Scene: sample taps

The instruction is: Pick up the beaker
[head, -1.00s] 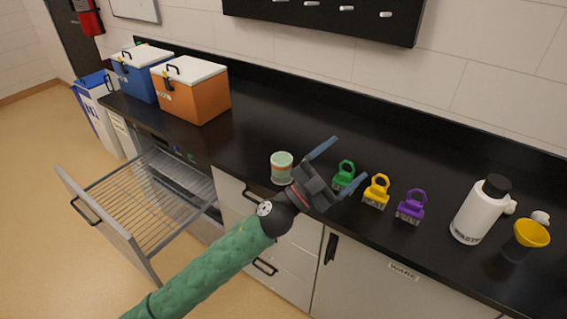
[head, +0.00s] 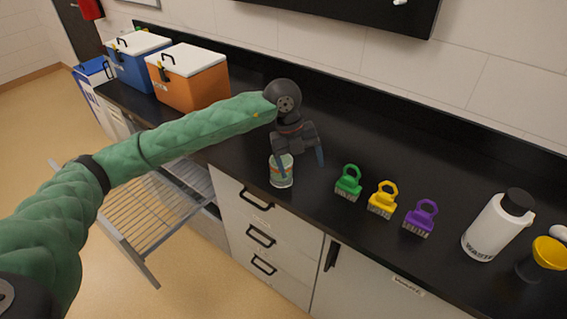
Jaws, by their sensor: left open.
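The beaker (head: 281,181) is a small clear vessel with pale green and orange colouring, upright near the front edge of the black counter in the head view. My left gripper (head: 302,169) is open and points down just above and right of it. One blue finger overlaps the beaker in the picture and hides part of it. The other finger hangs to the right, apart from the beaker. I cannot tell whether the near finger touches it. My right gripper is not in view.
Green (head: 349,186), yellow (head: 382,203) and purple (head: 420,222) tagged clips stand to the right. Beyond are a white waste bottle (head: 489,232) and a yellow funnel (head: 549,251). Orange (head: 195,88) and blue (head: 140,74) coolers stand at left. A wire drawer (head: 150,215) is open below.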

